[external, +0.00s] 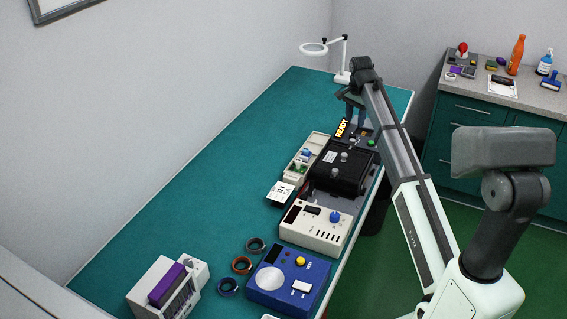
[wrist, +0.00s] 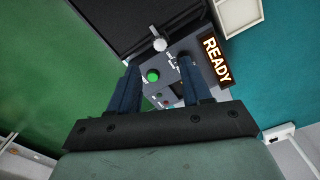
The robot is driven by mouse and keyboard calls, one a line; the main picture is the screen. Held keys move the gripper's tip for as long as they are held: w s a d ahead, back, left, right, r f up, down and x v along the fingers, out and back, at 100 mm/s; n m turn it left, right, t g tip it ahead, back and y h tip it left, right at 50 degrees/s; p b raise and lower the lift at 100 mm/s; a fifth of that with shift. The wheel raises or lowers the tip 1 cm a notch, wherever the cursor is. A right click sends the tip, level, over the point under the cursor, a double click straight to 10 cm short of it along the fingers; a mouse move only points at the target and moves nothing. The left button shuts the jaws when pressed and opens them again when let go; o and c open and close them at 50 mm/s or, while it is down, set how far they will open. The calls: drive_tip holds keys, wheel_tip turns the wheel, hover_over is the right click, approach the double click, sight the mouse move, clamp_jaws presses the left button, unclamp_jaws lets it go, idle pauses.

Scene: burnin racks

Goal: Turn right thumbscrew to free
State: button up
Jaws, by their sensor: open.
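A black unit (external: 340,178) sits in a rack on the bench, with small silver knobs on its top that look like thumbscrews. One silver knob (external: 344,157) is near its far edge; a silver knob also shows in the wrist view (wrist: 160,44), just beyond my fingertips. I cannot tell for sure which one is the right thumbscrew. My gripper (wrist: 158,66) is open and empty, fingers apart, above the panel with the green button (wrist: 152,75). In the external view my gripper (external: 355,108) is over the rack's far end, partly hidden by my arm.
A lit READY sign (wrist: 216,61) stands beside the panel. A beige tray (external: 296,172) with small parts lies left of the unit. A white instrument (external: 315,228) and a blue one (external: 287,280) stand nearer. The green bench top (external: 220,165) is clear at left.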

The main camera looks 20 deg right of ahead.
sight(352, 140)
wheel_tip(352, 140, down, 9)
drive_tip(key=shift+r, duration=0.1)
idle(0.3)
clamp_jaws()
idle(0.5)
